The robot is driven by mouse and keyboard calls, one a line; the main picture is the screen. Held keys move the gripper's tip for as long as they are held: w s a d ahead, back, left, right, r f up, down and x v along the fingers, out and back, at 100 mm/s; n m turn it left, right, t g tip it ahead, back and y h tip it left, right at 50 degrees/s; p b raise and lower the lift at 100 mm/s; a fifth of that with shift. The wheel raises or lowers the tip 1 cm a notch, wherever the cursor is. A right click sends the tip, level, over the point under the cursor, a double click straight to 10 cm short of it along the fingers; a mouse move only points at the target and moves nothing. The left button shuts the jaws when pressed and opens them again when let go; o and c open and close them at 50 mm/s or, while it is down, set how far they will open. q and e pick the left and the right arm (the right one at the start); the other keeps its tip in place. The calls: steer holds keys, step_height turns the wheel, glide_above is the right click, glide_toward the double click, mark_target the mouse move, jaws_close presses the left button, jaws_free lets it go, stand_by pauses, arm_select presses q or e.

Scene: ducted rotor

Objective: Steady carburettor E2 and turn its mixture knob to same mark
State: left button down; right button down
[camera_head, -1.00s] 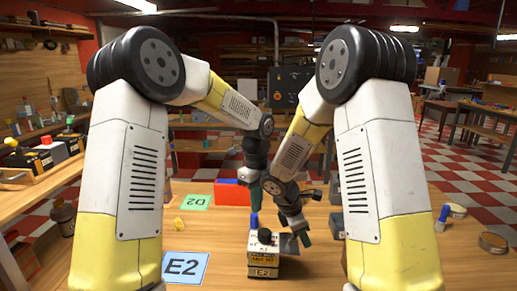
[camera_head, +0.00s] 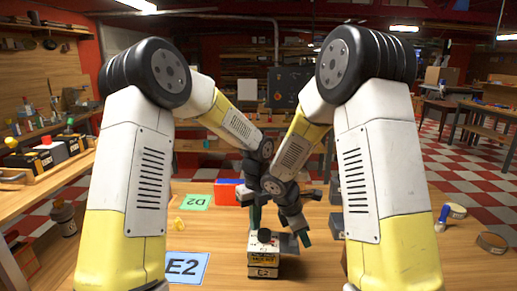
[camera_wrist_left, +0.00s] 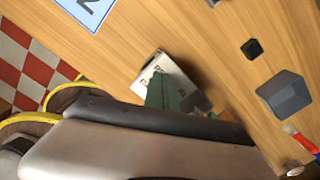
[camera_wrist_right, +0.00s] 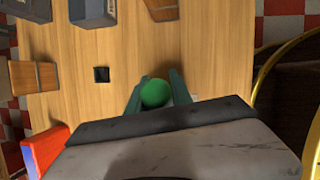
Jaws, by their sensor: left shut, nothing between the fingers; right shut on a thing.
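Carburettor E2 (camera_head: 262,258) stands upright on the bench in the head view, with a white top, a lettered front and a black round knob (camera_head: 267,236). Its pale lettered top (camera_wrist_left: 178,72) shows in the left wrist view, partly covered by my left fingers. My left gripper (camera_head: 256,222) is shut and empty, its green fingertips at the carburettor's top; I cannot tell if they touch. My right gripper (camera_head: 305,239) is low at the carburettor's right. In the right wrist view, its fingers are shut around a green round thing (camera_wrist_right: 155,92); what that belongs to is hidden.
An E2 card (camera_head: 186,267) lies left of the carburettor, with a D2 card (camera_head: 195,202) behind it. A red and blue bin (camera_head: 229,193) stands behind. A grey block (camera_wrist_left: 285,95) and small black square (camera_wrist_left: 251,48) are on the bench. Both forearms are close together.

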arm_select(q)
steer(key=shift+f, duration=0.15)
steer(key=shift+s+d, duration=0.2)
steer(key=shift+d, duration=0.05)
stand_by(0.7)
steer(key=shift+w+d, duration=0.2)
steer(key=shift+d, duration=0.05)
steer(key=shift+w+d, duration=0.3)
steer(key=shift+d, duration=0.4)
steer(key=shift+w+d, duration=0.1)
steer(key=shift+d, duration=0.25)
